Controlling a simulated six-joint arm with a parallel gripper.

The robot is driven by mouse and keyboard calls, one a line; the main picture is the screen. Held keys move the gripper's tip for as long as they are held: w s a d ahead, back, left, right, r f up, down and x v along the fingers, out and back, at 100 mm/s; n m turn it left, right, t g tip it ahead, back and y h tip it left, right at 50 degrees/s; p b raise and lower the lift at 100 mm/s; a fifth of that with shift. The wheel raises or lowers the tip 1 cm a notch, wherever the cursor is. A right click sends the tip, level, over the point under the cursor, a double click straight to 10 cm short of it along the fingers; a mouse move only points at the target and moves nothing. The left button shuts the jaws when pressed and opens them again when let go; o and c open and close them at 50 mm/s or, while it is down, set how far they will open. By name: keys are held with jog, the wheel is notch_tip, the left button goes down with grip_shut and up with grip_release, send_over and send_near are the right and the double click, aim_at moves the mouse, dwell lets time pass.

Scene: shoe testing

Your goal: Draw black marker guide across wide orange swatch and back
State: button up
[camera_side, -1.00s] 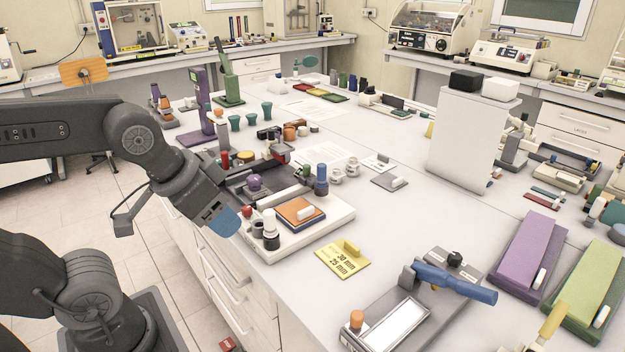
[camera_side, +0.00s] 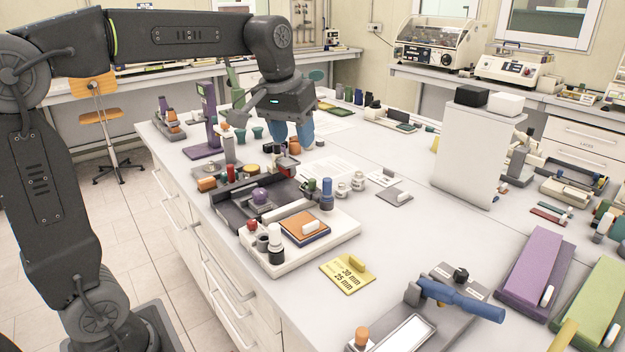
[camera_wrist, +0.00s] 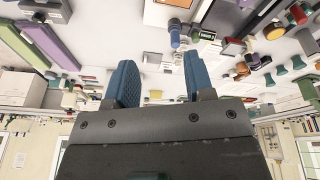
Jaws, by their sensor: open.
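My gripper (camera_side: 300,132) points down with blue fingers, above the table beyond the tray, well apart from the swatch. In the wrist view my gripper (camera_wrist: 157,78) is open, with nothing between its fingers. An orange patch at that view's top edge may be the swatch.
A dark tray (camera_side: 245,203) with a purple knob adjoins the white tray. A yellow plate (camera_side: 347,273) lies in front. A tall white box (camera_side: 470,155) stands to the right. A blue-handled tool (camera_side: 460,299) lies at the front. Bare table shows right of the tray.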

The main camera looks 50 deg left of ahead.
jog(key=w+a+f+n+g, duration=0.2)
jog(key=w+a+n, duration=0.1)
jog(key=w+a, duration=0.5)
jog(key=n, duration=0.2)
send_near(312, 179)
jog(key=shift+g, duration=0.4)
jog(key=f, duration=0.9)
jog(key=shift+w+f, duration=0.35)
grip_shut()
